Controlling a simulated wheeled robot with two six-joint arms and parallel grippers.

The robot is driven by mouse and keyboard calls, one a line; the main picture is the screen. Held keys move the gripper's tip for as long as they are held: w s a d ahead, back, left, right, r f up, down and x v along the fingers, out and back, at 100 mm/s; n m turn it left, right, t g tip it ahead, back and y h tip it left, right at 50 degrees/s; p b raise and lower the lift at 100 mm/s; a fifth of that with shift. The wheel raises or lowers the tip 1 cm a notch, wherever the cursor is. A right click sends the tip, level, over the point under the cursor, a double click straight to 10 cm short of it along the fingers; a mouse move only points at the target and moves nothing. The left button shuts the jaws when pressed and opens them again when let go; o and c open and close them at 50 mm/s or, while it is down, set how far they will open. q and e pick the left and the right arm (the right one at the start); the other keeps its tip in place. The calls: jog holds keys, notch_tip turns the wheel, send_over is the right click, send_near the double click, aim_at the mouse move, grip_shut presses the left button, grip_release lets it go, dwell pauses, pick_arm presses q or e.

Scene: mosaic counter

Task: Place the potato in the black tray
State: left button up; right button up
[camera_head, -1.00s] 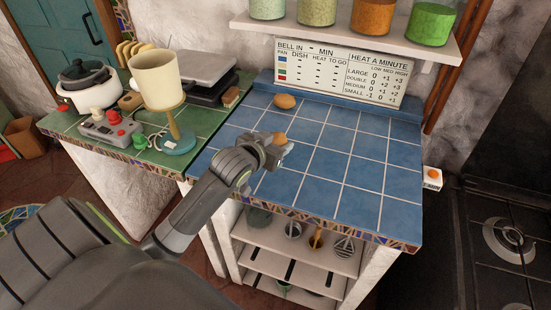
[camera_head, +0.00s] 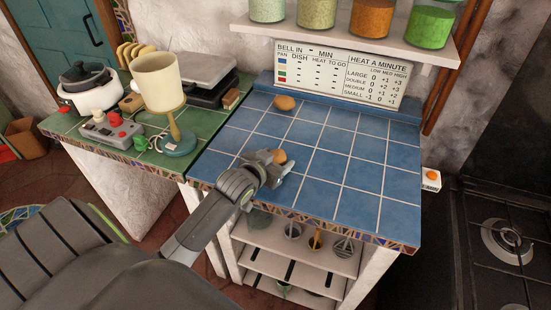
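One small brown, potato-like thing (camera_head: 279,156) is at the fingertips of my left gripper (camera_head: 281,166), above or on the middle of the blue tiled counter (camera_head: 325,165). The gripper looks shut on it, though the fingers hide part of it. I cannot tell whether it touches the tiles. A second, similar brown thing (camera_head: 285,103) lies alone at the back of the blue counter. No black tray shows clearly; a dark, flat thing (camera_head: 212,97) sits under a grey metal slab on the green counter. My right gripper is not in view.
A cream lamp (camera_head: 156,78), a grey control box with red knobs (camera_head: 110,131) and a white pot (camera_head: 88,92) crowd the green counter. Jars (camera_head: 372,17) stand on a shelf above. Most blue tiles are bare. A stove (camera_head: 505,240) is at right.

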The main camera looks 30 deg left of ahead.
pick_arm(q)
jog(key=shift+o, duration=0.6)
